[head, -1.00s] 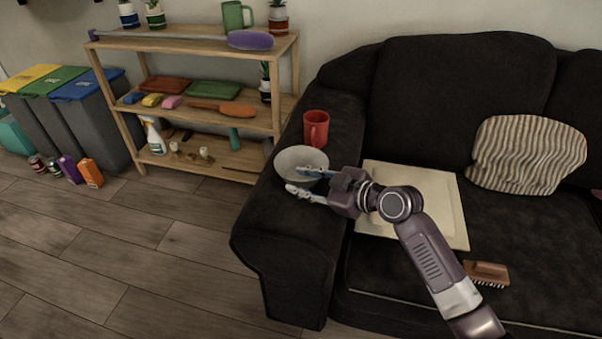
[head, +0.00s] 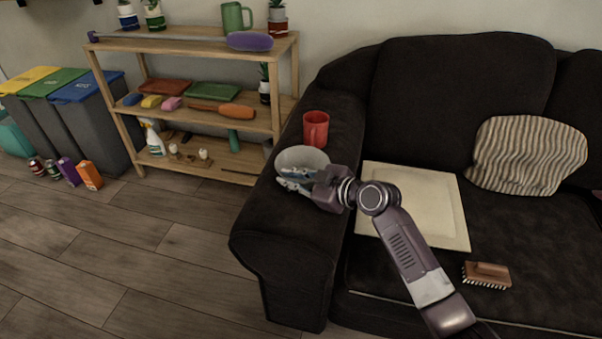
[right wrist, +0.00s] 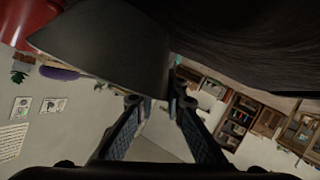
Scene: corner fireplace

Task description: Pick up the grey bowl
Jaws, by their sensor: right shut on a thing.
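The grey bowl (head: 303,157) is on the dark sofa's left armrest, just in front of a red mug. It also shows in the right wrist view (right wrist: 105,50), with its wall reaching in between the fingertips. My right gripper (head: 284,178) comes in from the right, at the bowl's near side. It is shut on the bowl's wall; its fingertips also show in the right wrist view (right wrist: 158,97). The gripper hides part of the bowl's near side. I see no clear gap between the bowl and the armrest. My left gripper is not in view.
The red mug (head: 316,128) stands close behind the bowl on the armrest (head: 275,225). A cream board (head: 440,200), a brush (head: 487,275) and a striped cushion (head: 528,153) are on the sofa. A wooden shelf (head: 215,175) stands left. The floor in front is open.

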